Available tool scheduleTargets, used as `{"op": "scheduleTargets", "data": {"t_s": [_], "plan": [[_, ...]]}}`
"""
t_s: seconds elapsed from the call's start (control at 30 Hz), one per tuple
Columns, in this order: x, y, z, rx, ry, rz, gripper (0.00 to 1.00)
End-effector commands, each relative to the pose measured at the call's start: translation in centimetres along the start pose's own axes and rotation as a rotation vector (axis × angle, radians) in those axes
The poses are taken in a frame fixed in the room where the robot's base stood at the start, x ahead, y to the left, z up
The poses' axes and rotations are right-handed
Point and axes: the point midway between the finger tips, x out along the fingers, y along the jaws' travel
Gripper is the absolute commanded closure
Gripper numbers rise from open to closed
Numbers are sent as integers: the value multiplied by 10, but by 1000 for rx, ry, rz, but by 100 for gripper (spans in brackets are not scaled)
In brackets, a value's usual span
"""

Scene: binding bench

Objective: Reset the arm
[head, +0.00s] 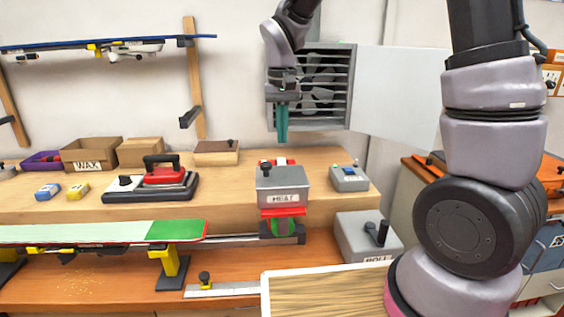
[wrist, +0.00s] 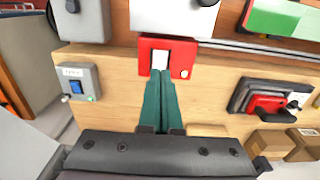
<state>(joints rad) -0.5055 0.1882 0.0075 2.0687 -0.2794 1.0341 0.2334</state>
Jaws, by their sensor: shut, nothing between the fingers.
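My gripper (head: 282,122) hangs in the air above the raised back shelf, in front of the wall vent. Its teal fingers point down and are closed together with nothing between them. In the wrist view the shut fingers (wrist: 160,100) point toward a red block with a white top (wrist: 160,58). In the head view the grey box marked HEAT (head: 283,185) stands below my gripper, apart from it.
A red iron (head: 163,172) sits on a dark base on the shelf. A green ski (head: 175,230) lies on supports in front. A small switch box (head: 349,178) and a grey box with a knob (head: 368,238) stand right. Cardboard boxes (head: 91,154) are left.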

Motion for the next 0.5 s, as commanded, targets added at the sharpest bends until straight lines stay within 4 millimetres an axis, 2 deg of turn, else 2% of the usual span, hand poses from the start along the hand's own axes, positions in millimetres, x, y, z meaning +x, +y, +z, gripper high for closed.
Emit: {"op": "scheduleTargets", "data": {"t_s": [0.2, 0.5], "plan": [[-12, 0, 0, 1, 1, -1, 100], [-13, 0, 0, 1, 1, -1, 100]]}}
